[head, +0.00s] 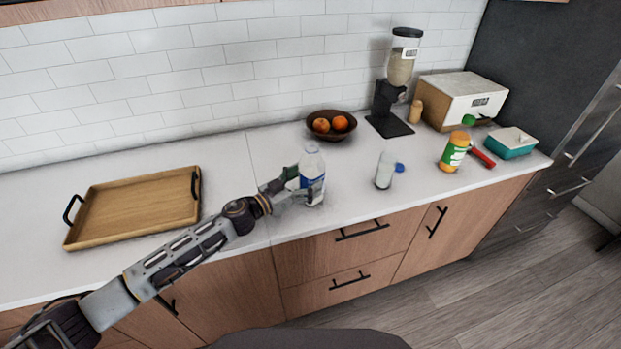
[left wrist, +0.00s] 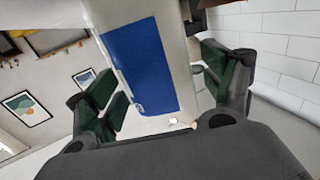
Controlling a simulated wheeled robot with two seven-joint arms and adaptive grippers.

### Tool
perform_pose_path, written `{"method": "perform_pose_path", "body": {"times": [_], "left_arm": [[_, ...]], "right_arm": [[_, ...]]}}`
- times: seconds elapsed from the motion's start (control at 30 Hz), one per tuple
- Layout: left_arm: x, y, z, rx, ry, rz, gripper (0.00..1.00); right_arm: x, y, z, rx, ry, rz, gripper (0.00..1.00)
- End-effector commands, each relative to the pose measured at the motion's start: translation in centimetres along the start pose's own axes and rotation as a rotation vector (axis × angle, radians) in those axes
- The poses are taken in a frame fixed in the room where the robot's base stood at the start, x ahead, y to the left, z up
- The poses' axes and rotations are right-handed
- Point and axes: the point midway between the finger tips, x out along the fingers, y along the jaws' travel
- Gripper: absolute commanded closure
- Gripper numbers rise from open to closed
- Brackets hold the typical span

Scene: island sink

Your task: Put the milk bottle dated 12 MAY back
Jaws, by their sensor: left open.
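A bottle with a white cap and blue label (head: 312,162) stands upright on the counter, left of centre. My left gripper (head: 301,184) is at this bottle, its fingers open on either side of it. In the left wrist view the bottle's blue label (left wrist: 140,68) shows between the two green-padded fingers, with a gap at least on the right. I cannot read a date on either. My right gripper is not in view.
A wooden tray (head: 135,208) lies empty at left. A fruit bowl (head: 331,125), a dispenser (head: 400,75), a white-fronted box (head: 474,99), an orange-lidded jar (head: 454,152) and a teal container (head: 511,143) stand along the counter. Counter between tray and bottle is clear except for my arm.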

Motion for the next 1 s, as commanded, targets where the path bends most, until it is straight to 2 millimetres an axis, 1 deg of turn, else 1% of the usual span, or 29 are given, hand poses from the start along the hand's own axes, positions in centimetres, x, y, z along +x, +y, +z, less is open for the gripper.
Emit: {"method": "perform_pose_path", "body": {"times": [0.1, 0.37, 0.7, 1.0], "left_arm": [[-1.4, 0.0, 0.2, 0.0, -0.002, 0.0, 0.18], [-4.2, 0.0, 0.1, 0.001, -0.002, 0.0, 0.18], [-7.6, 0.1, 0.2, -0.002, -0.002, 0.001, 0.18], [-9.5, 0.1, 0.1, -0.001, -0.002, 0.0, 0.18]], "right_arm": [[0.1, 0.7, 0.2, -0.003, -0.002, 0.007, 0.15], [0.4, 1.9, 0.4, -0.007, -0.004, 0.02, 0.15], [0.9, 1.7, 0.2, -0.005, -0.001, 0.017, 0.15], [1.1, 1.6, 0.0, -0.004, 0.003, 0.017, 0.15]]}}
